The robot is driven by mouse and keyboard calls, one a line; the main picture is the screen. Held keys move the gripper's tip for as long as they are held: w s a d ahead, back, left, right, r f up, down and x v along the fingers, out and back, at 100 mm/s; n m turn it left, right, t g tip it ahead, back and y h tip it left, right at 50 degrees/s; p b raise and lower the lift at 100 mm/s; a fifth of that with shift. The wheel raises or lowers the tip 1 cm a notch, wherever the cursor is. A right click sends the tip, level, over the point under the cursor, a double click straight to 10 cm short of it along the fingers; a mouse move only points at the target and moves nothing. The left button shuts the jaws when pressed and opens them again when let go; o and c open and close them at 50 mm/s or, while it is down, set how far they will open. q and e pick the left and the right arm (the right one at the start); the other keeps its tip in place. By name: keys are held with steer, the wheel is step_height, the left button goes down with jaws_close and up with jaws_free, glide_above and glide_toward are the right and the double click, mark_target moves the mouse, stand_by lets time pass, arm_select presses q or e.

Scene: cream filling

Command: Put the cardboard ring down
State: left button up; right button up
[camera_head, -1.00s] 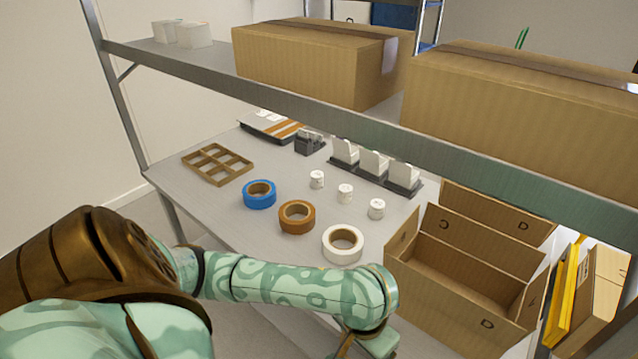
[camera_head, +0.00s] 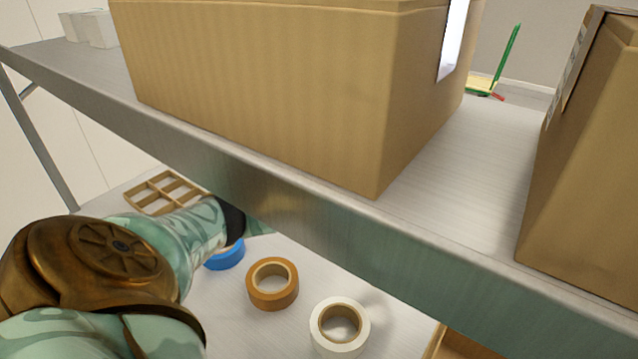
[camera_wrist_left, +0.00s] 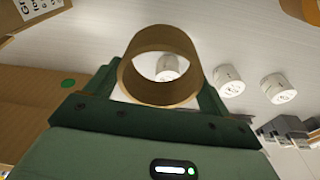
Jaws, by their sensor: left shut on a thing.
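In the left wrist view, my left gripper (camera_wrist_left: 160,86) is shut on a brown cardboard ring (camera_wrist_left: 162,38). The ring sits between the two green fingers, its open end facing the camera, and white surface shows through it. How far it is above the surface cannot be told. In the head view my left arm reaches in under the shelf, and the shelf's front beam hides the gripper and ring. My right gripper is not in view.
Blue (camera_head: 225,256), brown (camera_head: 272,286) and white (camera_head: 338,330) tape rolls lie on the table, near a wooden divider (camera_head: 160,190). Small white pots (camera_wrist_left: 228,80) stand beyond the ring. The shelf beam (camera_head: 300,205) and large cardboard box (camera_head: 270,90) are above.

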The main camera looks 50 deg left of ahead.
arm_select(q)
steer(key=shift+n, duration=0.4)
steer(key=w+a, duration=0.1)
steer(key=w+a+b, duration=0.1)
steer(key=w, duration=0.1)
steer(key=w+a+r+b, duration=0.1)
steer(key=w, duration=0.1)
steer(key=shift+a, duration=0.15)
step_height(320, 180, down, 6)
steer(key=b, duration=0.4)
steer(key=shift+w+a, duration=0.15)
step_height(320, 180, down, 4)
steer(key=shift+r+b, duration=0.25)
steer(key=shift+b, duration=0.95)
steer(key=shift+f, duration=0.2)
steer(key=shift+r, duration=0.25)
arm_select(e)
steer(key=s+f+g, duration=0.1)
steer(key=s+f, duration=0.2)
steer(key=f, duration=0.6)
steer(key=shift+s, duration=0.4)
arm_select(q)
steer(key=o, duration=0.9)
steer(key=shift+f, duration=0.1)
steer(key=shift+o, duration=0.2)
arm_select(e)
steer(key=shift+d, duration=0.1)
